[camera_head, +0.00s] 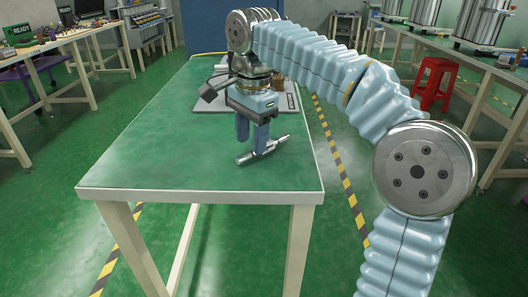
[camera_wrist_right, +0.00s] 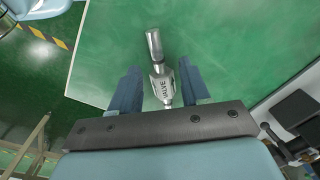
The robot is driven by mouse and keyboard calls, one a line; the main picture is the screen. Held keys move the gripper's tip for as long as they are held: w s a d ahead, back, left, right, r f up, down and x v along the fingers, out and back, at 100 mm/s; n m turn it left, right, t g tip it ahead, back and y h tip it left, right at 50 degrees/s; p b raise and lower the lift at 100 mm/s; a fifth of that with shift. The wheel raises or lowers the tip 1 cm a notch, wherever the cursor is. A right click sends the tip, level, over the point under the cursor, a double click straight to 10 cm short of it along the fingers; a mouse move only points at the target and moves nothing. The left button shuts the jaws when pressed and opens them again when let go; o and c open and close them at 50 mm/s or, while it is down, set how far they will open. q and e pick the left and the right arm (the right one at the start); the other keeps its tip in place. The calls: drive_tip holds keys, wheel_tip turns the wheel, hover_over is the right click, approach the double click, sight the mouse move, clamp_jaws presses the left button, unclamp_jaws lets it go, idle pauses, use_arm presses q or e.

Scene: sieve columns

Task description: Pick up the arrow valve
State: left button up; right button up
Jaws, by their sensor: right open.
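The arrow valve (camera_head: 245,156) is a silver metal rod-like piece with a wider middle, lying on the green tabletop in the head view. My right gripper (camera_head: 252,150) points down at the valve from above. Its fingers (camera_wrist_right: 158,88) are open, one on each side of the valve body, with gaps visible between them and the metal. The valve's lower end is hidden behind the gripper's dark bar in the wrist view. My left gripper is not in view.
The green table (camera_head: 150,170) is clear on its left and front. A grey base plate (camera_head: 208,103) with parts on it sits behind my right gripper. A red stool (camera_head: 434,84) stands on the floor to the right, beside another workbench holding metal cylinders (camera_head: 480,22).

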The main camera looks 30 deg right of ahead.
wheel_tip(320, 180, down, 3)
clamp_jaws()
idle(0.3)
drive_tip(key=shift+r, duration=0.1)
